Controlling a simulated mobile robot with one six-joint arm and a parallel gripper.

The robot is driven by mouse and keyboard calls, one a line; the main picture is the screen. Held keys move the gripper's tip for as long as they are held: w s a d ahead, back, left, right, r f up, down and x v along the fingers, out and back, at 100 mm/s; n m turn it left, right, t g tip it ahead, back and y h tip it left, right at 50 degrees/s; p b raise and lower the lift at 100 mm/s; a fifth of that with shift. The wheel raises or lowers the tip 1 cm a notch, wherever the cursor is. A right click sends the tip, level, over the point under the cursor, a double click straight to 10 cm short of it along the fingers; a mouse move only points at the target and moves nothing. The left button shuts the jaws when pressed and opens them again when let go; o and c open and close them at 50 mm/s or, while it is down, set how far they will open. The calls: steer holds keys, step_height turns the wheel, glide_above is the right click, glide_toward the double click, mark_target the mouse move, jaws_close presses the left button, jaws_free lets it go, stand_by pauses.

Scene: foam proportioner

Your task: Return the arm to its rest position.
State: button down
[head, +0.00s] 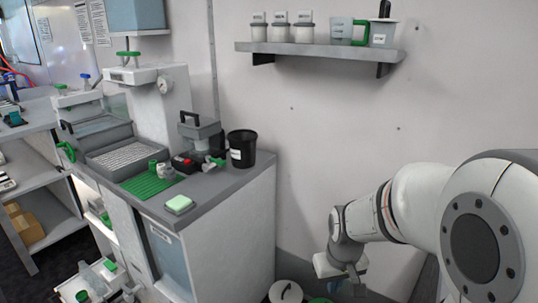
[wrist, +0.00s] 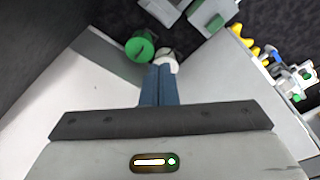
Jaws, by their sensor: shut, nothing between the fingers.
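My gripper (wrist: 160,68) is shut and empty in the wrist view, its two blue-grey fingers together. In that view a round green-topped thing (wrist: 140,46) and a white round thing lie beyond the fingertips; I cannot tell how far below. In the head view my white arm reaches in from the right, with my gripper (head: 356,272) low in front of the wall, to the right of the counter and apart from it. Its fingers are small and partly unclear there.
The grey counter (head: 232,180) holds a black bin (head: 241,148), a green mat (head: 152,184) and a pale green pad (head: 179,204). A wall shelf (head: 320,50) bears several containers. A grey-lidded container (head: 286,292) stands low near my gripper. The wall above my arm is clear.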

steer(key=s+r+p, duration=0.3)
steer(key=s+r, duration=0.1)
steer(key=r, duration=0.3)
steer(key=s+r+m+p, duration=0.1)
steer(key=s+r+p, duration=0.3)
steer(key=r, duration=0.2)
steer(key=s+r+m+t+p, duration=0.1)
steer(key=s+r+p, duration=0.2)
steer(key=r, duration=0.4)
steer(key=shift+s+r+p, duration=0.3)
steer(key=shift+s+p, duration=0.05)
steer(key=shift+s, duration=0.1)
